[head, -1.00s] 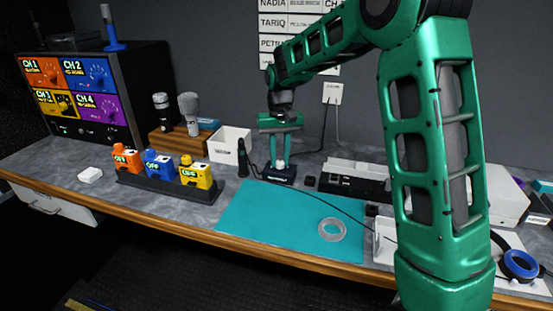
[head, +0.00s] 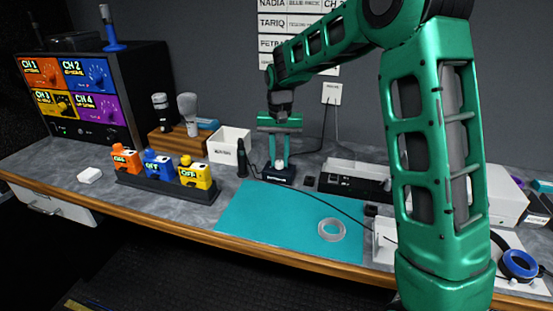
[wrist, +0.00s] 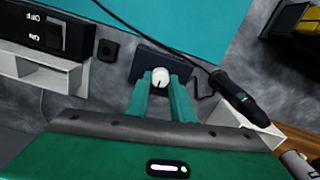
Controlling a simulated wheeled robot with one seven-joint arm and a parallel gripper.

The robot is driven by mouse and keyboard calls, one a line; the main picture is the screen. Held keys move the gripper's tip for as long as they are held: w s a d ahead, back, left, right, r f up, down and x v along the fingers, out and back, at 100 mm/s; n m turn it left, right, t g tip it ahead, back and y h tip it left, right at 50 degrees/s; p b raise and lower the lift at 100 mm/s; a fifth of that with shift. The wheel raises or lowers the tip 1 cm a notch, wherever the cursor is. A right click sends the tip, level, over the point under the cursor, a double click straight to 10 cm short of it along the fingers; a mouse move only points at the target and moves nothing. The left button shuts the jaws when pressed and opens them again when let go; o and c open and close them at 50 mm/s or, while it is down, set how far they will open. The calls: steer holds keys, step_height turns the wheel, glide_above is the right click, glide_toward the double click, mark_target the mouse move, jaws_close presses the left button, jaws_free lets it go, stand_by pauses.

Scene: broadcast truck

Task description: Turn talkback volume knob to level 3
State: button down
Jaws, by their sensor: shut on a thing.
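The talkback volume knob is a small white round knob (wrist: 159,78) with a dark pointer mark, on a dark box (wrist: 150,62) in the wrist view. In the head view the dark box (head: 279,176) stands on the counter behind the teal mat, with the white knob (head: 279,165) on top. My gripper (wrist: 161,82) points down over the box, its green fingers shut on the knob from both sides. It also shows in the head view (head: 280,160). Level marks around the knob cannot be read.
A black handheld microphone (head: 242,158) and a white bin (head: 228,146) stand left of the box. The teal mat (head: 260,215) with a clear ring (head: 331,230) lies in front. A black cable crosses the mat. Grey and white equipment (head: 355,180) stands to the right.

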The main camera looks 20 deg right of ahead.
mark_target(279, 161)
steer(key=c, duration=1.5)
jaws_free()
steer(key=shift+w+a+r, duration=0.1)
steer(key=shift+w, duration=0.05)
steer(key=shift+c, duration=0.2)
step_height(279, 161, up, 11)
steer(key=s+d+m, duration=0.1)
steer(key=s+d, duration=0.6)
steer(key=s, duration=0.3)
steer(key=s+d, duration=0.7)
steer(key=s, duration=0.4)
steer(key=s+d+f, duration=0.1)
steer(key=s+f, duration=0.2)
steer(key=s, duration=0.7)
steer(key=s+d+f, duration=0.2)
steer(key=s+f, duration=0.2)
steer(key=s, duration=0.6)
steer(key=shift+f+m, duration=0.3)
steer(key=shift+m, duration=0.1)
